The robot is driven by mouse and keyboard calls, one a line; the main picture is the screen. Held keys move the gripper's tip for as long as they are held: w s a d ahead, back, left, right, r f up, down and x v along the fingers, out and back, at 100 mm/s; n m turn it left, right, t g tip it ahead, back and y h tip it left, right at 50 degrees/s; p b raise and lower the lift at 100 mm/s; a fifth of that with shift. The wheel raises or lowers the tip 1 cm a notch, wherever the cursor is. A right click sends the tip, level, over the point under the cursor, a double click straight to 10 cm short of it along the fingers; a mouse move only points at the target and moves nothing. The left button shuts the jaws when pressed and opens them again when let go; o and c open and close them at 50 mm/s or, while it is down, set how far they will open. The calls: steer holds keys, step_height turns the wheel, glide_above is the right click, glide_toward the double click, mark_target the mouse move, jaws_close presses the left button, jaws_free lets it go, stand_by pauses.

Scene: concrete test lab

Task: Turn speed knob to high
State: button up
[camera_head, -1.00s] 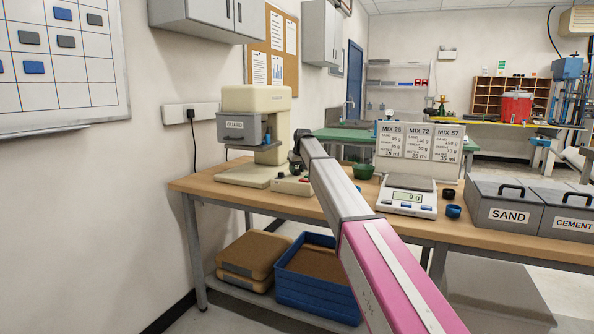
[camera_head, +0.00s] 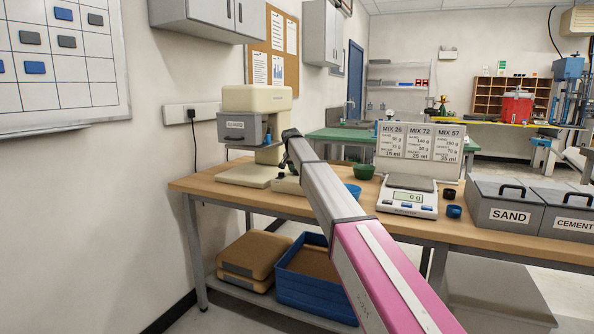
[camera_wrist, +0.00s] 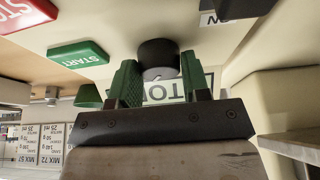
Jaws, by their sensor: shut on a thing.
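The speed knob (camera_wrist: 157,50) is a dark round knob on a pale panel in the wrist view. My gripper (camera_wrist: 158,68) has its green fingers on either side of it and is shut on it. A label with large letters is partly hidden behind the fingers, so the knob's setting cannot be read. A green START button (camera_wrist: 78,56) and a red STOP button (camera_wrist: 22,12) lie to the left, their lettering upside down. In the head view the cream mixer (camera_head: 257,100) stands at the bench's left end. My arm hides most of its control box and the knob there.
The mixer's grey guard (camera_head: 240,131) is left of my arm. A blue bowl (camera_head: 352,190), a green bowl (camera_head: 364,172), a scale (camera_head: 407,199) reading 0 g and SAND (camera_head: 507,204) and CEMENT (camera_head: 570,211) bins stand to the right on the wooden bench.

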steer(key=shift+m, duration=0.4)
steer(key=o, duration=0.9)
steer(key=v, duration=1)
steer(key=shift+a+r, duration=0.25)
steer(key=shift+r, duration=0.15)
steer(key=shift+s, duration=0.15)
